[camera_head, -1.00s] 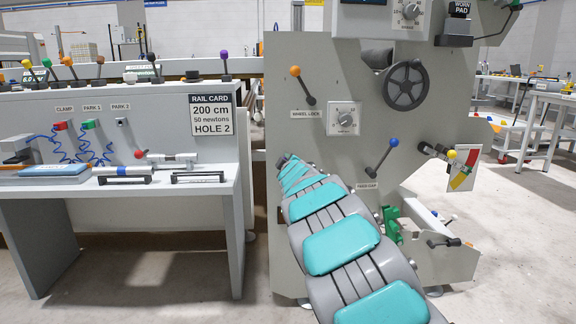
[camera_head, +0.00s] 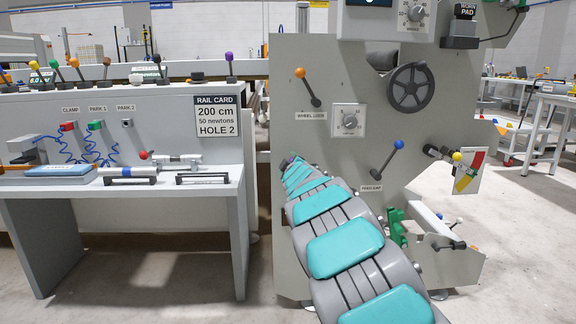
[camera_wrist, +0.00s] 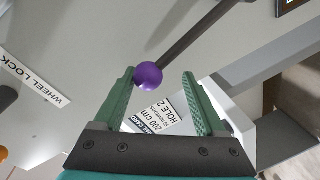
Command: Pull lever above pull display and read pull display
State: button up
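My gripper (camera_wrist: 160,82) is open in the wrist view, its two green fingers apart. A purple ball (camera_wrist: 148,76) on a dark lever rod (camera_wrist: 190,35) shows between the fingertips, nearer the left one. I cannot tell whether it touches. In the head view, my arm's far end is small beside the machine panel, and the finger state does not show there. A purple-knobbed lever (camera_head: 229,57) stands on the rail at left; I cannot tell if it is the same one. No display labelled pull is readable.
The rail card (camera_head: 215,116) reads 200 cm, 50 newtons, HOLE 2. A handwheel (camera_head: 410,87), blue-knobbed lever (camera_head: 388,158) and coloured gauge (camera_head: 469,171) are on the machine. A grey bench (camera_head: 225,186) stands at left. The floor at right is partly open.

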jog(key=s+r, duration=0.1)
jog(key=s, duration=0.6)
jog(key=shift+s+d+p, duration=0.35)
jog(key=shift+d, duration=0.1)
